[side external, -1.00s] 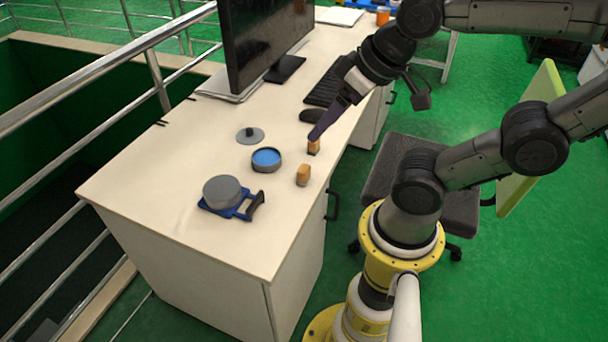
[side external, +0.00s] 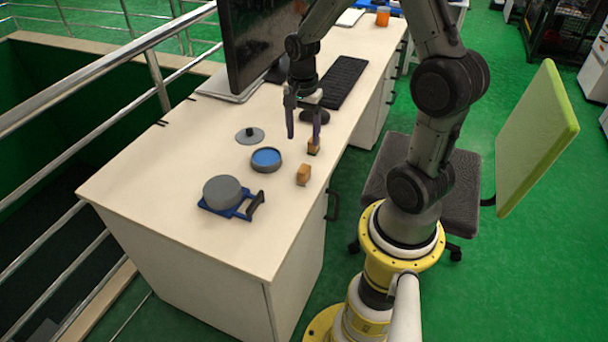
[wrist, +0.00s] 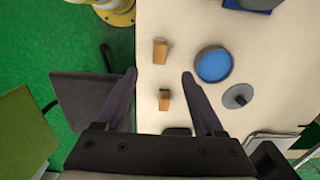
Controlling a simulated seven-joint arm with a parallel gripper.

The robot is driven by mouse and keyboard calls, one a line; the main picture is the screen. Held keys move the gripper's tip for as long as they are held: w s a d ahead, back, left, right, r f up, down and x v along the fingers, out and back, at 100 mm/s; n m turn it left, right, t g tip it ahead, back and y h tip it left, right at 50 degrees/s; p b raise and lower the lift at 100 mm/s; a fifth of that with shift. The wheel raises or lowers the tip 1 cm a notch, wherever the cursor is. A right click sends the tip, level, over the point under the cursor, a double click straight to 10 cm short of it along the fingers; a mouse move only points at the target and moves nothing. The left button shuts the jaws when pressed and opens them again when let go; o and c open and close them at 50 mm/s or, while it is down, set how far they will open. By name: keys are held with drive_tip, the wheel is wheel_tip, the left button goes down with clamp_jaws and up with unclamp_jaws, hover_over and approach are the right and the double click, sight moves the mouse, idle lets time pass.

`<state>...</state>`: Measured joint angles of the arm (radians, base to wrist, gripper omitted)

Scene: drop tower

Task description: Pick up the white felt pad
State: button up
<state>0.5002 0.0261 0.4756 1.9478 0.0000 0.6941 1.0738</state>
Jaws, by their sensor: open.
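I cannot make out a white felt pad in either view; the pale tabletop could hide one. My gripper (side external: 303,138) is open and empty, pointing down above the desk, with its fingers spread in the wrist view (wrist: 160,74). Two small wooden blocks lie near the desk's edge. One block (side external: 303,175) is nearer the side camera and also shows in the wrist view (wrist: 160,51). The other block (side external: 313,148), with a dark part, is close to a fingertip in the side view; it shows between the fingers in the wrist view (wrist: 165,100).
A round grey dish with a blue inside (side external: 266,159) and a grey knobbed lid (side external: 249,135) stand beside the blocks. A grey cylinder (side external: 222,191) sits on a blue handled holder (side external: 247,212). A mouse, keyboard (side external: 343,82) and monitor are behind. The desk's front left is clear.

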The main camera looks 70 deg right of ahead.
sight(304, 168)
wheel_tip(304, 168, down, 8)
drive_tip(key=shift+r, duration=0.1)
drive_tip(key=shift+d+f, duration=0.15)
drive_tip(key=shift+f, duration=1.25)
drive_tip(key=shift+d+f, duration=0.15)
drive_tip(key=shift+f, duration=1.25)
clamp_jaws()
